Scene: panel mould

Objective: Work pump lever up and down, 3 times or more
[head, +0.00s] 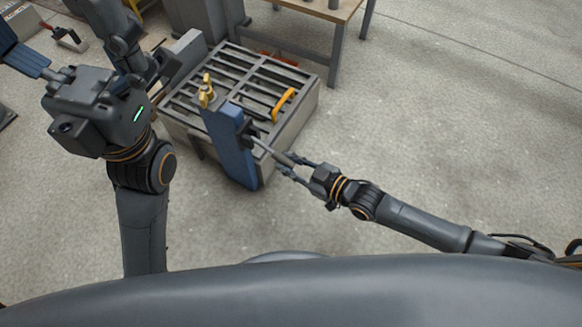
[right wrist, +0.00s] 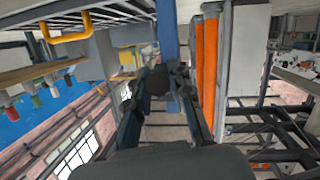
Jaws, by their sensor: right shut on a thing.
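The pump lever (head: 271,151) is a thin grey rod that slants down to the right from the blue upright pump body (head: 232,143) in the head view. My right gripper (head: 296,167) is shut on the lever near its outer end. In the right wrist view, the fingers of my right gripper (right wrist: 160,108) stand on both sides of a dark part in front of the blue post (right wrist: 169,35). The gripped end is mostly hidden by the fingers. My left arm is raised at the left of the head view, apart from the pump; its finger opening is not clear.
A grey slatted frame (head: 205,119) stands behind the pump, with a yellow curved handle (head: 284,104) and a yellow fitting (head: 206,91). A wooden-topped table (head: 318,12) stands at the back. The concrete floor (head: 440,130) to the right is clear.

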